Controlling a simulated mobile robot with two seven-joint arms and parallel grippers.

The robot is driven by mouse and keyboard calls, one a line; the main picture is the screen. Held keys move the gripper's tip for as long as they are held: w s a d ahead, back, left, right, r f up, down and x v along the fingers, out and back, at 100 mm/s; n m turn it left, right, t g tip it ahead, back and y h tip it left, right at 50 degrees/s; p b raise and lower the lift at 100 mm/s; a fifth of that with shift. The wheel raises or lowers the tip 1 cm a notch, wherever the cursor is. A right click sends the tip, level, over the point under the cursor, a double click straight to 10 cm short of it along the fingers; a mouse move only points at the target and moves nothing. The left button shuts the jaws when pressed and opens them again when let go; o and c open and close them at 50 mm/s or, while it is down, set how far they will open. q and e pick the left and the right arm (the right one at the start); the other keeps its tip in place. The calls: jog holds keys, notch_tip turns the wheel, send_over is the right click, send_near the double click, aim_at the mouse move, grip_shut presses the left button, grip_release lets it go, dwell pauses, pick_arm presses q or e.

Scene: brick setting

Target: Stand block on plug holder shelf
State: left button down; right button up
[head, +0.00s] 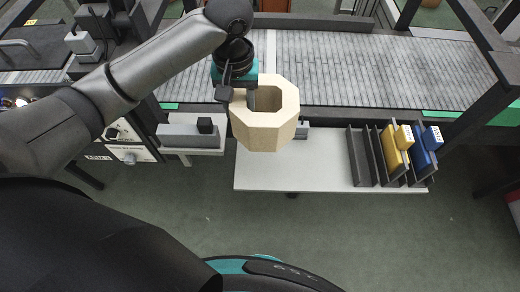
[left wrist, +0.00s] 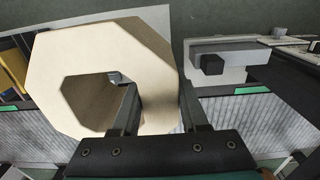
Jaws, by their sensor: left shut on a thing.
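The block (head: 263,138) is a pale wooden octagonal ring with a large hole. My left gripper (head: 250,100) is shut on its wall, and in the left wrist view one finger is inside the hole and the other is outside the block (left wrist: 100,48). The block appears held over the rear left part of a white shelf (head: 300,172); its height above the shelf is hard to judge. A dark slotted holder (head: 362,158) with yellow (head: 392,150) and blue (head: 421,152) plug-like pieces stands on that shelf's right side. My right gripper is not seen.
A small white ledge (head: 196,151) with a grey bar and black knob is left of the block. A small grey item (head: 302,130) sits partly hidden behind the block. The shelf's middle is bare. A roller conveyor (head: 370,70) runs behind, with a dark frame post at right.

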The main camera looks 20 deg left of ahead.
pick_arm(q)
jog(key=shift+w+d+f+b, duration=0.1)
jog(key=shift+f+b, duration=2)
jog(key=shift+f, duration=7.75)
jog(key=shift+f, duration=0.15)
jog(key=shift+c, duration=2.1)
grip_release()
jog(key=shift+f, duration=0.1)
notch_tip(320, 180, up, 12)
jog(key=p, duration=0.2)
jog(key=shift+r+p, duration=0.2)
jog(key=shift+p, duration=0.2)
